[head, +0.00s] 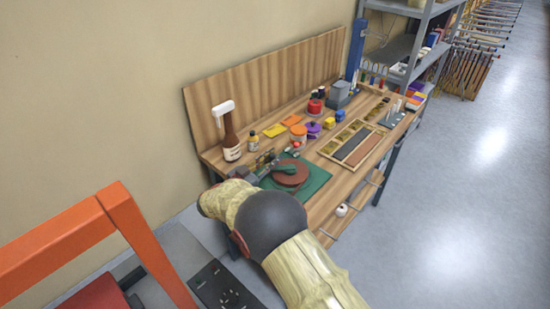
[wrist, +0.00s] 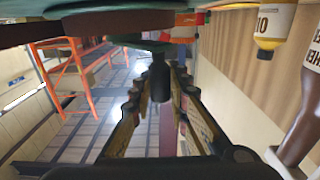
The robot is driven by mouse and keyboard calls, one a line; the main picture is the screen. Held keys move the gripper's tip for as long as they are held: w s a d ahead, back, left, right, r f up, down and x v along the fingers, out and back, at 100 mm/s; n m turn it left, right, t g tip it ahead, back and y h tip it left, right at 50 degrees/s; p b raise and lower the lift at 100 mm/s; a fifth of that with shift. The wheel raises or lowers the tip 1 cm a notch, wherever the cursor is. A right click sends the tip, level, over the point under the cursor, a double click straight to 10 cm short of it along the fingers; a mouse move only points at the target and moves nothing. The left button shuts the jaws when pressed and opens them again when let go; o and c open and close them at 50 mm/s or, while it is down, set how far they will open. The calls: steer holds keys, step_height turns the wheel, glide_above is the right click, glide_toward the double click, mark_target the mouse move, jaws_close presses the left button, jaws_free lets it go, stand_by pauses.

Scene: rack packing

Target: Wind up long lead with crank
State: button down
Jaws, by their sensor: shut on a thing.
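A reddish-brown round reel (head: 291,174) lies on a green mat (head: 312,186) at the near end of the wooden bench. My gripper (head: 268,165) is at the left side of the reel, low over the mat. In the wrist view my gripper (wrist: 161,84) has its two fingers closing on a dark upright cylinder, which looks like the crank handle (wrist: 160,64). The reel's underside shows along the top of the wrist view (wrist: 100,22). I cannot make out the lead, and my arm hides part of the mat.
A brown spray bottle (head: 230,138) and a small bottle (head: 253,142) stand behind my gripper, by the back panel. An orange frame (head: 75,235) is at lower left. The floor at right is clear.

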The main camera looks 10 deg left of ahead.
steer(key=m+g+h, duration=0.1)
steer(key=w+m+g+h, duration=0.1)
steer(key=m+g+h, duration=0.1)
steer(key=w+m+g+h, duration=0.1)
steer(key=h, duration=0.1)
steer(key=shift+w+a+f+g, duration=0.1)
steer(key=shift+w+f+g, duration=0.05)
steer(key=shift+w+g, duration=0.15)
steer(key=shift+w+m+g+h+b, duration=0.2)
steer(key=shift+m+g+h, duration=0.25)
steer(key=shift+m+g, duration=0.1)
steer(key=shift+w+m+g+h+b, duration=0.2)
steer(key=shift+m+g+h, duration=0.25)
steer(key=shift+m+g, duration=0.1)
steer(key=shift+w+r+m+g, duration=0.2)
steer(key=shift+m+g, duration=0.1)
steer(key=shift+g, duration=0.2)
steer(key=c, duration=1.7)
jaws_free()
step_height(320, 180, up, 10)
steer(key=shift+f, duration=0.1)
steer(key=shift+c, duration=0.5)
